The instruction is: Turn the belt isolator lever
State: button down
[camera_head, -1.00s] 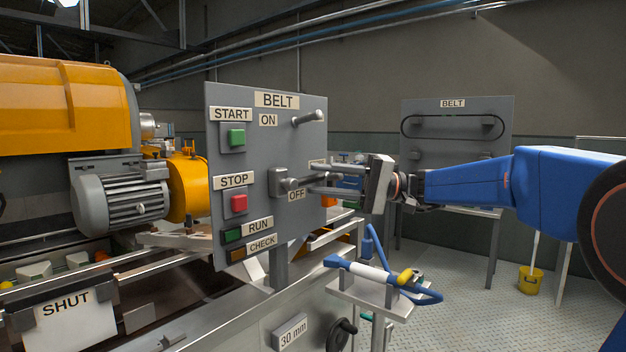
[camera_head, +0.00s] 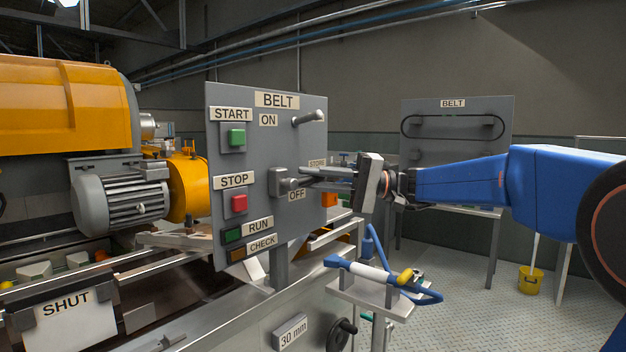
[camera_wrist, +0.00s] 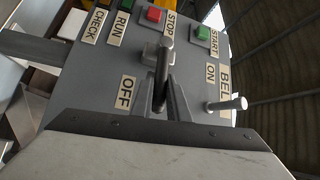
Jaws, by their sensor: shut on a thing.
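The grey belt panel (camera_head: 256,135) stands upright at the middle of the head view, with ON and OFF labels. The isolator lever (camera_wrist: 162,78) is a dark bar with a rounded grey end, sticking out from a grey block (camera_head: 281,182) just above the OFF label. My gripper (camera_head: 318,178) reaches in from the right, with its fingers shut on the lever. In the wrist view the two fingers (camera_wrist: 163,97) lie on either side of the lever. Part of the lever is hidden between the fingers.
A grey peg (camera_head: 310,117) sticks out from the panel's upper right. Green START (camera_head: 236,137) and red STOP (camera_head: 239,203) buttons are on its left side. A small stand with a blue-handled tool (camera_head: 372,271) is below my gripper. Open floor (camera_head: 480,290) lies to the right.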

jog(key=shift+r, duration=0.1)
jog(key=n+h, duration=0.1)
jog(key=r+n+h, duration=0.1)
jog(key=r, duration=0.1)
jog(key=shift+s+a+r+n+h, duration=0.2)
jog(key=shift+s+n+h, duration=0.05)
jog(key=shift+n+h, duration=0.15)
jog(key=shift+s+a+r+n+t+h, duration=0.2)
jog(key=shift+r+n+t+h, duration=0.1)
jog(key=shift+r+n+h, duration=0.15)
jog(key=shift+s+a+r+n+t+h, duration=0.1)
jog(key=shift+s+r+n+t+h, duration=0.05)
jog(key=shift+r+n+t+h, duration=0.25)
jog(key=shift+s+a+r+n+t+h, duration=0.45)
jog(key=shift+n+h, duration=0.2)
jog(key=shift+h, duration=0.3)
jog(key=shift+s+a+r+n+t+h, duration=0.3)
jog(key=shift+s+n+t+h, duration=0.15)
jog(key=shift+h, duration=0.1)
jog(key=shift+s+a+r+n+t+h, duration=0.15)
jog(key=shift+s+r+n+t+h, duration=0.2)
jog(key=shift+h, duration=0.2)
jog(key=shift+s+a+r+n+t+h, duration=0.1)
jog(key=shift+s+a+n+t+h, duration=0.35)
jog(key=shift+s+n+t+h, duration=0.15)
jog(key=shift+s+a+n+t+h, duration=0.35)
jog(key=shift+s+n+t+h, duration=0.05)
jog(key=shift+t+h, duration=0.25)
